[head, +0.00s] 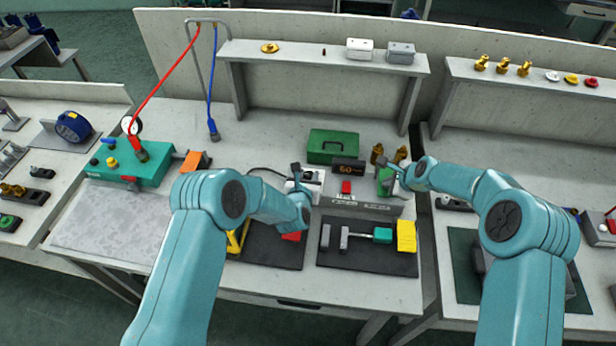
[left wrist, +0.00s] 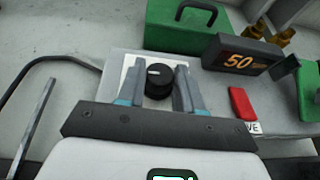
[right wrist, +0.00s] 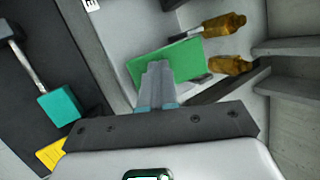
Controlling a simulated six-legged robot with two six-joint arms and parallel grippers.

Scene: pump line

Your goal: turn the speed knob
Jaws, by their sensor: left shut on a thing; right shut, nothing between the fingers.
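The black speed knob (left wrist: 158,72) has a white pointer mark and sits on a light grey panel (left wrist: 118,72). My left gripper (left wrist: 158,88) has one finger on each side of the knob and is shut on it. In the head view my left gripper (head: 298,174) is over the white unit (head: 312,190), and the knob is hidden there. A dark display (left wrist: 240,55) to the right of the knob reads 50 in orange. My right gripper (right wrist: 157,70) is shut and empty, in front of a green block (right wrist: 185,58). It also shows in the head view (head: 390,172).
A red switch (left wrist: 238,103) is to the right of the knob. A green toolbox (head: 333,146) stands behind. A dark mat (head: 368,262) with a hammer-like tool and a yellow block lies in front.

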